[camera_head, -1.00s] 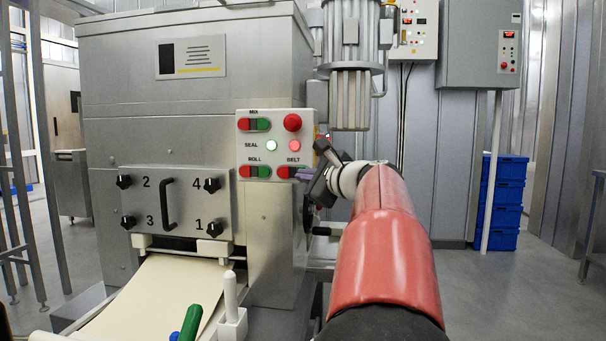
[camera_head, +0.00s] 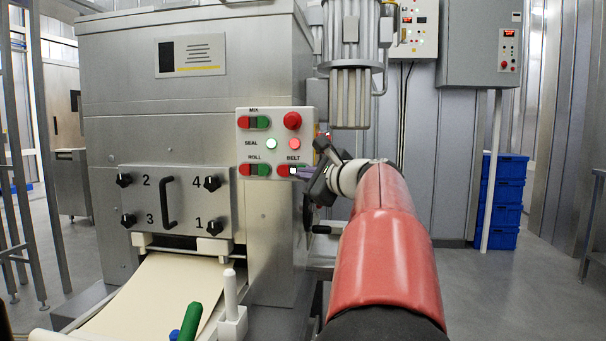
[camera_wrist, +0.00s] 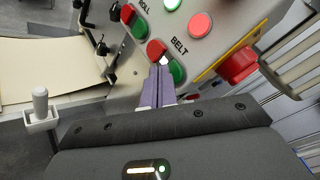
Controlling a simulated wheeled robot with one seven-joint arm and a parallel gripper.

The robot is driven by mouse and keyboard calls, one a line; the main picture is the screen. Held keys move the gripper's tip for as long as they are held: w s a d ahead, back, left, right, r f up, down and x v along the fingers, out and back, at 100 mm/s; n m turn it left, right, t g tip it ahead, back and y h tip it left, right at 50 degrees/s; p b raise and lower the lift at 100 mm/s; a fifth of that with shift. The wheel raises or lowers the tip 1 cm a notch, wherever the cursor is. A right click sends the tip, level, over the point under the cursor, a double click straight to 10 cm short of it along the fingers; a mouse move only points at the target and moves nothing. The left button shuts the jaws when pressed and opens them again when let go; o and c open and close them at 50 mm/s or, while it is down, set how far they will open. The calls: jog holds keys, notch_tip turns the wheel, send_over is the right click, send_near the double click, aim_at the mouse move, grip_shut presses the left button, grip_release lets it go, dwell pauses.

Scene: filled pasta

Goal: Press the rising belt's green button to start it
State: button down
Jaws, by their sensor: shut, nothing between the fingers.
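The white control panel (camera_head: 244,150) is on the front of the steel machine. Its BELT pair has a red button (camera_head: 283,170) on the left; in the head view the green one on the right is mostly covered by my fingers. In the wrist view the BELT green button (camera_wrist: 177,71) shows just right of my fingertips, and the BELT red button (camera_wrist: 156,50) lies just above them. My gripper (camera_head: 295,171) is shut and empty, its purple fingers pointing at the panel. The tips look very close to the BELT buttons; I cannot tell whether they touch.
The MIX buttons (camera_head: 254,123) and ROLL buttons (camera_head: 255,170) are to the left. A dough sheet (camera_head: 160,290) runs out below. Blue crates (camera_head: 503,190) stand far right.

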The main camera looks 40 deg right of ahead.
jog(key=shift+s+a, duration=0.25)
jog(key=s+a+b, duration=0.1)
jog(key=s+a, duration=0.2)
jog(key=shift+s+a+b, duration=0.1)
jog(key=shift+a+b, duration=0.25)
jog(key=shift+a, duration=0.05)
dwell(0.9)
